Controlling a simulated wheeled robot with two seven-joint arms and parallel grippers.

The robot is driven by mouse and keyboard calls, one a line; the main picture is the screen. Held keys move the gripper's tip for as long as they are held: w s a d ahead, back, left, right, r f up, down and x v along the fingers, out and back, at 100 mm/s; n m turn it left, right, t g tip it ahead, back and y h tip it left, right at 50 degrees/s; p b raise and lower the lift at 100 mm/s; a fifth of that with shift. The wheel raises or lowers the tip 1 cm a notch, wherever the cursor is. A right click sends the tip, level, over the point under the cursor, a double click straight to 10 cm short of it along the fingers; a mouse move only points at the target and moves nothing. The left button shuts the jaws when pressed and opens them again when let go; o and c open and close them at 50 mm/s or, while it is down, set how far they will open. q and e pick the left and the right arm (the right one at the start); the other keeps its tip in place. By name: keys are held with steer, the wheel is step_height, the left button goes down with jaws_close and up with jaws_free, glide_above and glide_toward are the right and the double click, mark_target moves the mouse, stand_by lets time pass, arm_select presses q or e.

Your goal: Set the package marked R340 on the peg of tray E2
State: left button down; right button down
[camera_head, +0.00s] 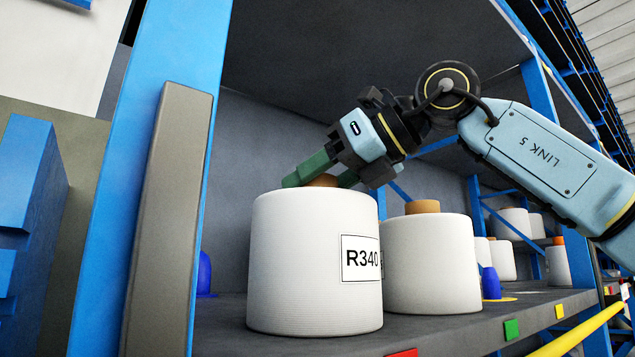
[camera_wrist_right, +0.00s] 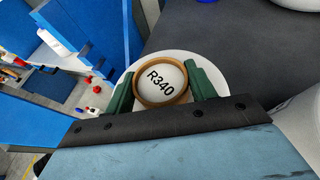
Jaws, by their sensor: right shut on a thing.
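The package marked R340 (camera_head: 315,275) is a white yarn bobbin with a brown core, upright over the dark shelf. I cannot tell whether its base touches the shelf. My right gripper (camera_head: 320,178) comes from above right, its green fingers shut on the core. In the wrist view the fingers (camera_wrist_right: 163,88) sit on both sides of the brown ring around the R340 label on the package (camera_wrist_right: 180,58). A blue peg (camera_head: 204,273) stands at left, partly behind the post; another blue peg (camera_head: 491,283) stands on a yellow base at right. No E2 mark is readable. My left gripper is not in view.
A second white bobbin (camera_head: 432,262) stands close on the right, partly behind the held package. Several more bobbins (camera_head: 502,260) stand farther along. A blue post (camera_head: 150,170) with a grey guard rises at left. A yellow rail (camera_head: 578,332) runs in front at right.

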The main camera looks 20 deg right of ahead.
steer(key=c, duration=0.5)
jaws_free()
steer(key=shift+s+r, duration=0.15)
steer(key=shift+o, duration=0.4)
steer(key=shift+f, duration=0.3)
steer(key=v, duration=1.3)
steer(key=shift+d+r+b, duration=0.2)
steer(key=shift+r+b, duration=0.05)
steer(key=shift+b, duration=0.15)
